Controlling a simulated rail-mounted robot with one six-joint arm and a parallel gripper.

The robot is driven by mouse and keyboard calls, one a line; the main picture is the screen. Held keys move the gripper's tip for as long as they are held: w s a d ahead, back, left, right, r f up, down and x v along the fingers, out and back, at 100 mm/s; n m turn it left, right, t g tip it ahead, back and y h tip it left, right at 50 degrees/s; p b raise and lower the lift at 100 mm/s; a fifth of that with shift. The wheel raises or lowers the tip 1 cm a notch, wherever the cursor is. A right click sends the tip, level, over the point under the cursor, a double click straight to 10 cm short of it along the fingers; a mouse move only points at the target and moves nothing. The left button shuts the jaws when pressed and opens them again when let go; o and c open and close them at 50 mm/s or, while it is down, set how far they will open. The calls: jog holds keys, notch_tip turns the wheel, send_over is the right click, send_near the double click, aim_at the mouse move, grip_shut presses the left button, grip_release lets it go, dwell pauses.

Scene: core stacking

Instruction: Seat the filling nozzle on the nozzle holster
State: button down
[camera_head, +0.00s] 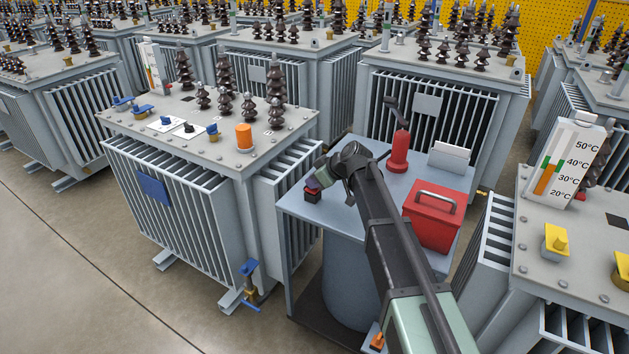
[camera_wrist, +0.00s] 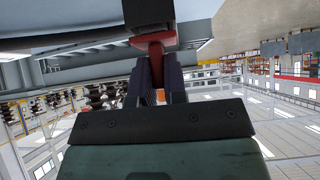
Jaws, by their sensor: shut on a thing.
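My gripper (camera_head: 317,184) is over the left corner of the grey-blue cart top, shut on a small black-and-red piece (camera_head: 312,196). In the wrist view my fingers (camera_wrist: 157,66) close around its red part (camera_wrist: 154,46), with a black block (camera_wrist: 148,14) beyond them. I cannot tell for sure whether this piece is the filling nozzle, or whether it touches the cart. A red upright cylinder (camera_head: 399,152) with a bent black part (camera_head: 394,108) on top stands farther back on the cart. I cannot make out which thing is the nozzle holster.
The cart top (camera_head: 345,215) also carries a red toolbox (camera_head: 432,215) and a white box (camera_head: 450,157). A transformer (camera_head: 215,160) with brown bushings and an orange cap (camera_head: 244,137) stands close on the left. Another transformer (camera_head: 560,235) stands on the right. Floor is free at the lower left.

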jog(key=shift+f, duration=0.15)
jog(key=c, duration=1.1)
grip_release()
jog(key=p+v, duration=0.7)
jog(key=v, duration=0.3)
jog(key=shift+d+r, duration=0.25)
jog(key=shift+r, duration=0.05)
jog(key=shift+s, duration=0.1)
